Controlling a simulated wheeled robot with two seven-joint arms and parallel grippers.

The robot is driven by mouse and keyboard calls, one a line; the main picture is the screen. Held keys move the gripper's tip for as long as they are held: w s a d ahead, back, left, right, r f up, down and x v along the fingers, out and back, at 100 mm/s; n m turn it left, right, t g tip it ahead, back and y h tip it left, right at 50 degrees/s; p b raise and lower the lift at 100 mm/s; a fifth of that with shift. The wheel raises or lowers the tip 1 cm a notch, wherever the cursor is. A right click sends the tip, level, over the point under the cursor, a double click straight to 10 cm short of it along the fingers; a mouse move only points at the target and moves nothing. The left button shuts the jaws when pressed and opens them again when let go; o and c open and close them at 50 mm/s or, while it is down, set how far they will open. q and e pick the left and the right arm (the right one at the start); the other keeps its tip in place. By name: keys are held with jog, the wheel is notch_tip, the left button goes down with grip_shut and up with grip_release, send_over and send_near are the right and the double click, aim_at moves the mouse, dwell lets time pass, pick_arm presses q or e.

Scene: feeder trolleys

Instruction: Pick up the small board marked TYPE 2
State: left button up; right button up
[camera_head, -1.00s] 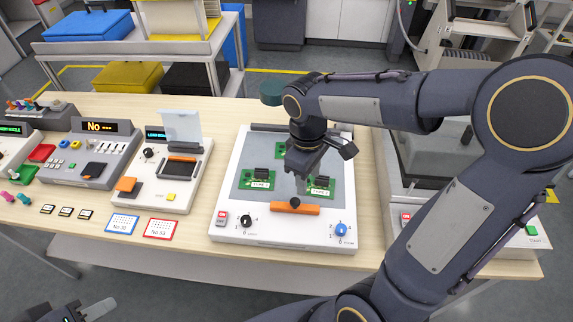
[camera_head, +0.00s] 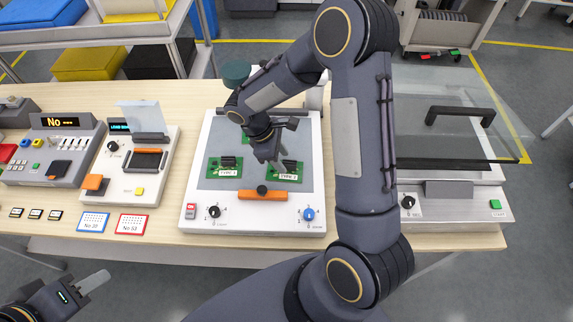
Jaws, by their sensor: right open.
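Small green boards lie on the grey pad of a white panel unit (camera_head: 202,225). One labelled board (camera_head: 225,168) is at the left of the pad and another labelled board (camera_head: 285,171) is at the right. Their labels read TYPE, but the digits are too small to read surely. A further green board is mostly hidden behind my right gripper. My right gripper (camera_head: 276,165) is open and empty, pointing down just above the right-hand board and overlapping its upper left part. My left gripper (camera_head: 92,284) is at the lower left, away from the panel; its jaw opening is unclear.
A device with a raised clear lid (camera_head: 139,115) stands to the left, and a glass-covered machine (camera_head: 450,190) to the right. Two framed cards (camera_head: 95,222) lie near the table's front edge.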

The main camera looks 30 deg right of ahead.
jog(key=shift+s+d+f, duration=0.2)
jog(key=shift+d+f, duration=0.05)
jog(key=shift+f, duration=0.4)
grip_shut()
jog(key=shift+r, duration=0.1)
